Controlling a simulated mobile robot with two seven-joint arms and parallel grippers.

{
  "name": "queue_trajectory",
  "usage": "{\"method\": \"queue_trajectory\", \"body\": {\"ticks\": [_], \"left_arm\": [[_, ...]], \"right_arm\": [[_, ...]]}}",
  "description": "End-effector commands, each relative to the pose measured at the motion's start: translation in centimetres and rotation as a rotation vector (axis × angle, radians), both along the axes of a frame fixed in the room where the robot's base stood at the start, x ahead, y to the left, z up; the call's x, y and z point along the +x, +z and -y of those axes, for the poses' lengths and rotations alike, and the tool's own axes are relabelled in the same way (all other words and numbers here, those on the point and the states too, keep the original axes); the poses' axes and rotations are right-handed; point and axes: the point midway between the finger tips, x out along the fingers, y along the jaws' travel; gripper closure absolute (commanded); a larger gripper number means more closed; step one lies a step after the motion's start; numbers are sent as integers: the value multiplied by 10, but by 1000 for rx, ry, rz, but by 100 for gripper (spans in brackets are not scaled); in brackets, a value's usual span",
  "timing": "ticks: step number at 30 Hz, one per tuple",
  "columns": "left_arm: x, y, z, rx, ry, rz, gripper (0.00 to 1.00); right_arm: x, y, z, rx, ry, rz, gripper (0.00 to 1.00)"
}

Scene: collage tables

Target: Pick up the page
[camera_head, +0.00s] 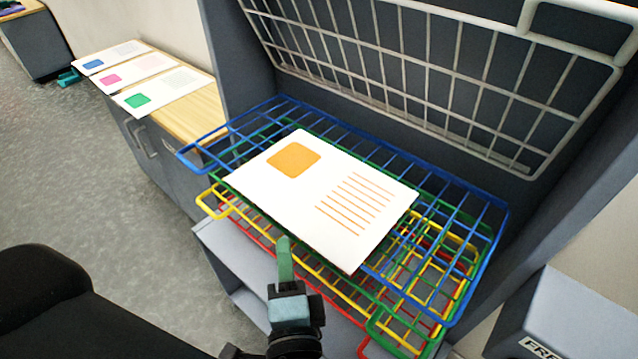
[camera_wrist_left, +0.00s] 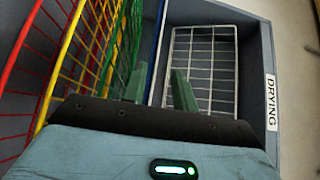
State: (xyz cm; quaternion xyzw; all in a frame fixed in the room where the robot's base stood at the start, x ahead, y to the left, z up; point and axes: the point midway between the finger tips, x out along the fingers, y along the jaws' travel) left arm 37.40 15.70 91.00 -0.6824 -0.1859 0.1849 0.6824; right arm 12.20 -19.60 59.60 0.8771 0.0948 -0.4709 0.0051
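The page (camera_head: 325,195) is a white sheet with an orange rounded square and several orange lines. In the head view it lies over the blue wire rack (camera_head: 465,200), the upper one of the lowered racks, near its front left part. My left gripper (camera_head: 285,258) is just in front of the page's near edge, apart from it as far as I can see. My right gripper is not in view.
Green, yellow and red wire racks (camera_head: 215,205) are stacked below the blue one. A white wire rack (camera_head: 430,75) is raised behind, also seen in the wrist view (camera_wrist_left: 205,60). Several pages (camera_head: 150,80) lie on a wooden-topped cabinet (camera_head: 195,115) at left.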

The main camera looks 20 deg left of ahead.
Motion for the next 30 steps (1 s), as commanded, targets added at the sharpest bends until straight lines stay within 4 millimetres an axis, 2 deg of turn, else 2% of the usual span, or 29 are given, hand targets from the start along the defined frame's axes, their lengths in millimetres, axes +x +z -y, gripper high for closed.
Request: {"method": "queue_trajectory", "body": {"ticks": [7,15,18,26,30], "left_arm": [[9,0,-5,2,-1,2,72],[42,-1,-22,3,-1,3,72],[48,-2,-26,3,-1,1,72],[50,-4,-27,1,-1,-3,72],[50,-3,-27,1,-1,-3,88]], "right_arm": [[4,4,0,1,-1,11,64],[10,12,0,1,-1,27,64],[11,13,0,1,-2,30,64],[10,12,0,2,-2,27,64],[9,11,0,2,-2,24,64]]}}
